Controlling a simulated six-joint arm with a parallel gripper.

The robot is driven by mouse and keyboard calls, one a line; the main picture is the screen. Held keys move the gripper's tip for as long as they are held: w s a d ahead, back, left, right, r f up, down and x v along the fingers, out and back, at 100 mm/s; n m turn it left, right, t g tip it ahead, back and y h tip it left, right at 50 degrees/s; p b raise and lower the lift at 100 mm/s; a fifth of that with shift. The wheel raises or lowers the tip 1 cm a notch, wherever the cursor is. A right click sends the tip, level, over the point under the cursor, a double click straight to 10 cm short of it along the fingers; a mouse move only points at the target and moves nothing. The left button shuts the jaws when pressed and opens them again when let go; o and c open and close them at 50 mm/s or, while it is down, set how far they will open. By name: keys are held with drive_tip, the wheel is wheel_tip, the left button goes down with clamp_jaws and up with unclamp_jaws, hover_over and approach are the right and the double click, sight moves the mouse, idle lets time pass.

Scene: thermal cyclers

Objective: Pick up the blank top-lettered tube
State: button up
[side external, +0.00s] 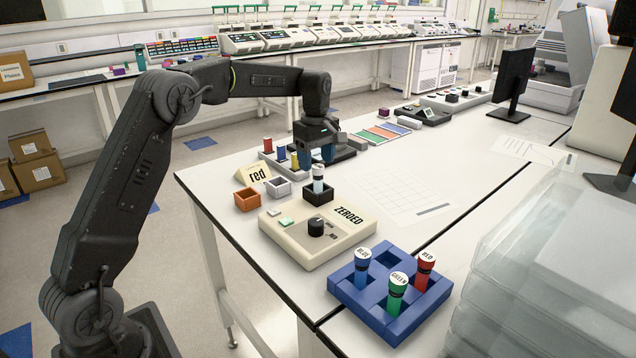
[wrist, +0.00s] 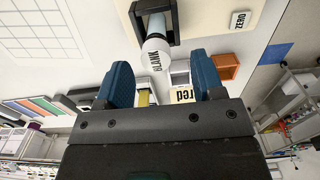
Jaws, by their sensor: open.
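The blank tube has a white cap and a pale body; it stands upright in a small black holder (side external: 318,196) on the beige device marked ZEROED (side external: 290,240). In the side view, the tube (side external: 318,186) is just below my gripper (side external: 318,156). In the wrist view, its cap reads BLANK (wrist: 156,58) and its pale body (wrist: 154,27) runs into the black holder. My gripper (wrist: 160,66) is open, with blue fingers to either side of the cap in the picture. No contact shows, and the depth gap is hard to tell.
A blue rack (side external: 365,308) holds tubes lettered BLUE (side external: 362,264), GREEN (side external: 396,292) and RED (side external: 424,270).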

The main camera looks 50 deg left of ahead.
sight(318, 183)
drive_tip(key=f, duration=0.5)
drive_tip(key=shift+w+d+f, duration=0.1)
drive_tip(key=shift+w, duration=0.1)
drive_tip(key=c, duration=1.1)
drive_tip(key=shift+o, duration=0.2)
